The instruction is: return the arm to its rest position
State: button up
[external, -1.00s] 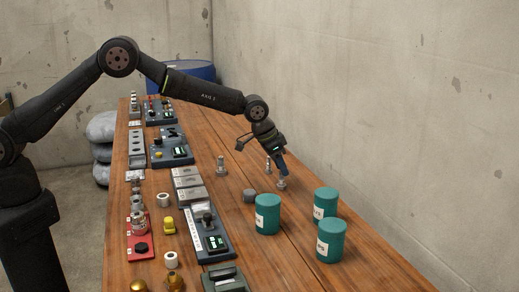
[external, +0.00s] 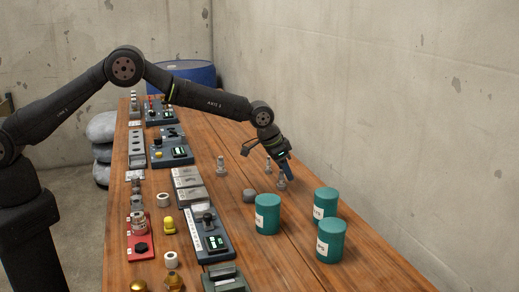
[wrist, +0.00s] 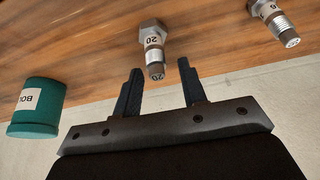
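My gripper (external: 289,174) hangs over the right half of the wooden bench, tilted, with a grey bolt (external: 282,183) just at its fingertips in the external view. In the wrist view my gripper (wrist: 159,66) has its two dark fingers apart. A hex-headed bolt marked 20 (wrist: 152,45) shows just past the fingertips, and I see nothing clamped between them. Whether a finger touches it, I cannot tell. My arm is stretched out over the bench with its elbow raised.
Teal canisters (external: 267,214) stand front right of my gripper. Other bolts (external: 220,166) and a grey round piece (external: 249,195) stand nearby. Grey fixtures (external: 207,232) and a red plate (external: 140,246) line the left side. A concrete wall (external: 390,110) rises at right.

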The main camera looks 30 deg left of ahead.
jog(key=shift+f, duration=1)
jog(key=v, duration=1.2)
jog(key=x, duration=1.1)
jog(key=shift+w+d+f, duration=0.1)
jog(key=shift+f, duration=0.25)
jog(key=shift+w+d+r, duration=0.1)
jog(key=shift+w+r, duration=0.05)
jog(key=shift+r, duration=0.05)
notch_tip(320, 180, up, 4)
jog(key=shift+f, duration=0.15)
jog(key=s+d+r, duration=0.2)
jog(key=s+r, duration=0.5)
jog(key=s, duration=0.5)
jog(key=w+a+m+g, duration=0.1)
jog(key=w+a+m, duration=0.1)
jog(key=w+a, duration=1.2)
jog(key=w+a+f, duration=0.2)
jog(key=w, duration=0.1)
jog(key=w+a+f, duration=0.2)
jog(key=w, duration=0.1)
jog(key=w+a+f, duration=0.2)
jog(key=w+f, duration=0.1)
jog(key=shift+w+a+f, duration=0.1)
jog(key=shift+w+a, duration=0.1)
jog(key=shift+w, duration=0.15)
